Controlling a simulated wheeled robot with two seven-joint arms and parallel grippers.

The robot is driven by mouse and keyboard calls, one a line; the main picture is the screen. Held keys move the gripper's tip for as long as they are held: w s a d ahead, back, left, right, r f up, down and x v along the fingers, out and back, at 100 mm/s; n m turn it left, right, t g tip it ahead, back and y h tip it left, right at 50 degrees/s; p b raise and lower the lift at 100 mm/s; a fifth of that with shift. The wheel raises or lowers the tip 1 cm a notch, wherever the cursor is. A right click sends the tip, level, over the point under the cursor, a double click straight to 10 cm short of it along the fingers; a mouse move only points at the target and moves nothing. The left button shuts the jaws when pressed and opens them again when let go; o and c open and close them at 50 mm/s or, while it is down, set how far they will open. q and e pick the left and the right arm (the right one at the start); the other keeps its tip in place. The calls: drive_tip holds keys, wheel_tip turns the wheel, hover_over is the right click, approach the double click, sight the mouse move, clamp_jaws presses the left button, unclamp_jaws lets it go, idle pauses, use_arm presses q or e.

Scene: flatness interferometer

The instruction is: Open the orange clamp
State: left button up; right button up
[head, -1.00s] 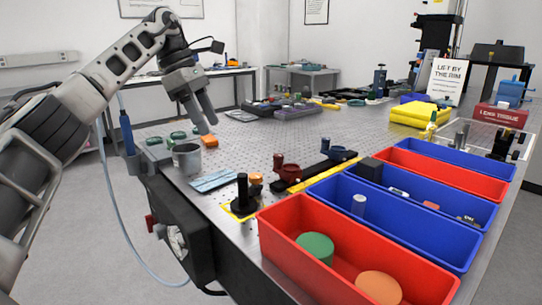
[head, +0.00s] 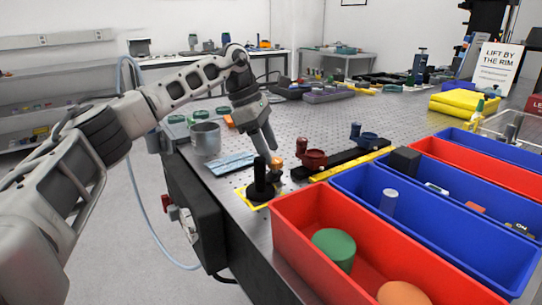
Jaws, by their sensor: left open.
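A small orange-topped part (head: 276,166), which looks like the orange clamp, stands beside a black upright post (head: 259,180) on a yellow-edged pad near the table's front edge. Its lower part is partly hidden, and I cannot tell whether it is open or shut. My left gripper (head: 268,147) reaches down from the upper left, its fingertips just above and behind the post and the orange part. It is open and appears to hold nothing. I cannot tell if it touches either. My right gripper is not in view.
A metal cup (head: 206,139) and a light-blue cloth (head: 232,163) lie left of the post. A red holder (head: 313,159) and a blue holder (head: 371,139) stand to the right. A red bin (head: 300,240) and a blue bin (head: 440,235) fill the front right.

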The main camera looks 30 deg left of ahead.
use_arm(q)
drive_tip(key=shift+x, duration=1.1)
drive_tip(key=c, duration=1)
